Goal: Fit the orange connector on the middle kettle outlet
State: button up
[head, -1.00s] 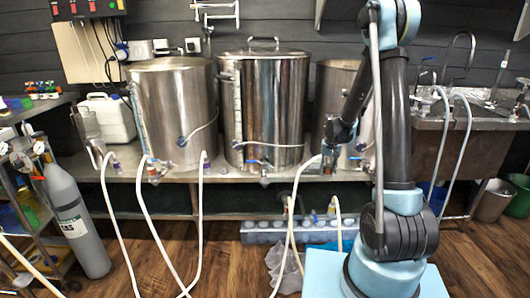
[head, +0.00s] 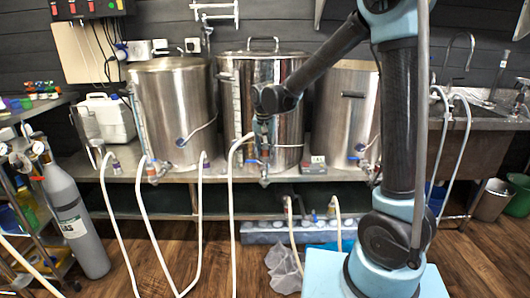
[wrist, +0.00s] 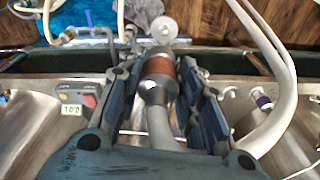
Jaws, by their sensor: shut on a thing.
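The orange connector (wrist: 160,72) is on the end of a white hose (head: 232,200). My gripper (wrist: 160,80) is shut on it, one finger on each side, as the wrist view shows. In the head view my gripper (head: 263,138) is low in front of the middle kettle (head: 290,120), just above its outlet (head: 264,172). A pale round part (wrist: 164,28) lies just past the connector's end in the wrist view. I cannot tell whether the connector touches the outlet. My gripper partly hides the connector in the head view.
The left kettle (head: 172,105) and right kettle (head: 345,110) flank the middle one on a steel bench (head: 225,178). A small display box (head: 313,165) sits right of the outlet. Other white hoses hang at the left. A grey gas cylinder (head: 75,220) stands at the left.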

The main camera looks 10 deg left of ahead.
jog(key=shift+s+a+f, duration=0.1)
jog(key=shift+s+a, duration=0.1)
jog(key=shift+f, duration=3.4)
jog(key=shift+s, duration=0.1)
jog(key=shift+f, duration=1.2)
jog(key=o, duration=1.2)
jog(key=shift+o, duration=0.2)
jog(key=shift+r, duration=0.1)
